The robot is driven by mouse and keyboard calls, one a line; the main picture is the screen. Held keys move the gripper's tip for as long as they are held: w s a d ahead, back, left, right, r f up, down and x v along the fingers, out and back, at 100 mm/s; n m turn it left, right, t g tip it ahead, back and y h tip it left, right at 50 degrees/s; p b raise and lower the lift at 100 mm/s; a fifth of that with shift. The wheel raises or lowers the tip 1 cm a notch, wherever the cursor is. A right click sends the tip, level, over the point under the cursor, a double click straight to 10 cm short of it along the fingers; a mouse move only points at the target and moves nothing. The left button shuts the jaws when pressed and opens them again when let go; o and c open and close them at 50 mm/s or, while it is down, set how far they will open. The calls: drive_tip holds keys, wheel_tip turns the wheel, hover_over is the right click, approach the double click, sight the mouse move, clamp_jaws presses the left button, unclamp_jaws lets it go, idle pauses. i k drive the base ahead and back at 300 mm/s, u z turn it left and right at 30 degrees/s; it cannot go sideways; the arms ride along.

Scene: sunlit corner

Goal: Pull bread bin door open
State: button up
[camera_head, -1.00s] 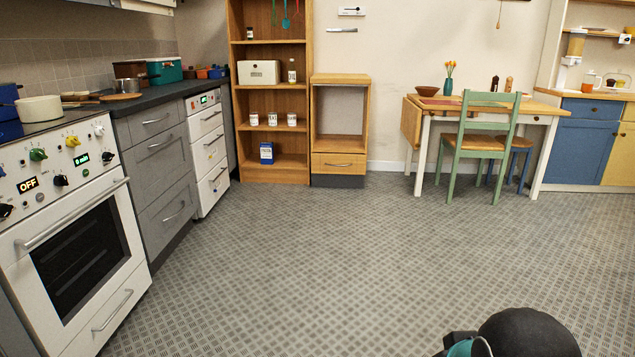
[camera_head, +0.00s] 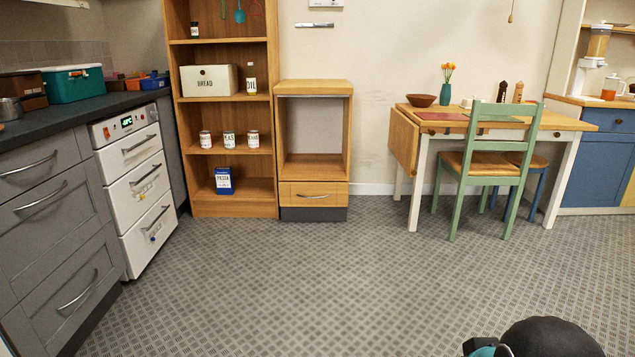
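The bread bin (camera_head: 205,81) is a cream box marked BREAD. It sits on a shelf of the tall wooden shelf unit (camera_head: 226,204), left of the middle of the view. Its front door looks shut, and a small dark knob shows near the top of its front. An oil bottle (camera_head: 251,79) stands just right of it. A dark rounded part of my arm shows at the bottom right edge. My gripper's fingers are not in view. The bin is well away across the floor.
Open floor (camera_head: 290,290) lies between me and the shelf unit. Grey drawers (camera_head: 50,215) and a white appliance (camera_head: 138,190) line the left. A low wooden cabinet (camera_head: 315,196) stands right of the shelves. A table (camera_head: 404,150) and green chair (camera_head: 490,165) stand further right.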

sight(200, 81)
drive_tip(key=u, duration=0.05)
drive_tip(key=i, duration=1.85)
drive_tip(key=u, duration=0.55)
drive_tip(key=i, duration=1.9)
drive_tip(key=u, duration=1.35)
drive_tip(key=i, duration=1.5)
drive_tip(key=u, duration=0.45)
